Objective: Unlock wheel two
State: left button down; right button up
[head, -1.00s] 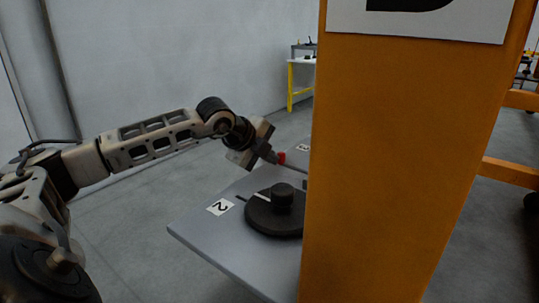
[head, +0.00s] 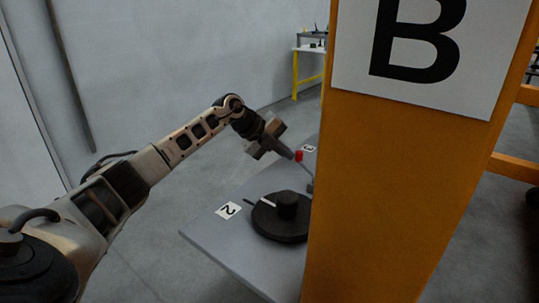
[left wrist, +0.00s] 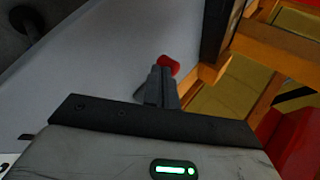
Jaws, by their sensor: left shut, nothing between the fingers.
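Wheel two is a dark round handwheel (head: 280,217) with a raised hub, lying on a grey panel (head: 222,242) beside a white label "2" (head: 228,210). A thin light bar shows at its left edge. Beyond the wheel, a red tip (head: 299,156) shows above a thin grey rod that slants down to the panel. My left gripper (head: 289,153) is shut and empty, its fingertips right at the red tip; I cannot tell if they touch. The left wrist view shows the closed fingers (left wrist: 163,78) with the red tip (left wrist: 168,65) just beyond them. My right gripper is not in view.
A wide orange post (head: 390,190) with a "B" sign (head: 425,45) hides the panel's right part. Another label (head: 308,148) lies farther back on the panel. Orange beams (head: 513,168) stand at the right. The floor left of the panel is clear.

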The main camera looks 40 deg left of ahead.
pick_arm(q)
jog(key=shift+w+d+m+g+h, duration=0.2)
jog(key=shift+w+m+g+h, duration=0.5)
jog(key=shift+w+m, duration=0.45)
jog(key=shift+w+d+f+b, duration=0.1)
jog(key=shift+w+d+b, duration=0.1)
jog(key=shift+w+b, duration=0.3)
jog(key=shift+w+d+b, duration=0.15)
jog(key=shift+w+d, duration=0.05)
jog(key=shift+w, duration=0.45)
jog(key=shift+w+d+b, duration=0.4)
jog(key=shift+w+d, duration=0.05)
jog(key=shift+w, duration=0.2)
jog(key=shift+d, duration=0.15)
jog(key=v, duration=1.6)
jog(key=shift+a, duration=0.2)
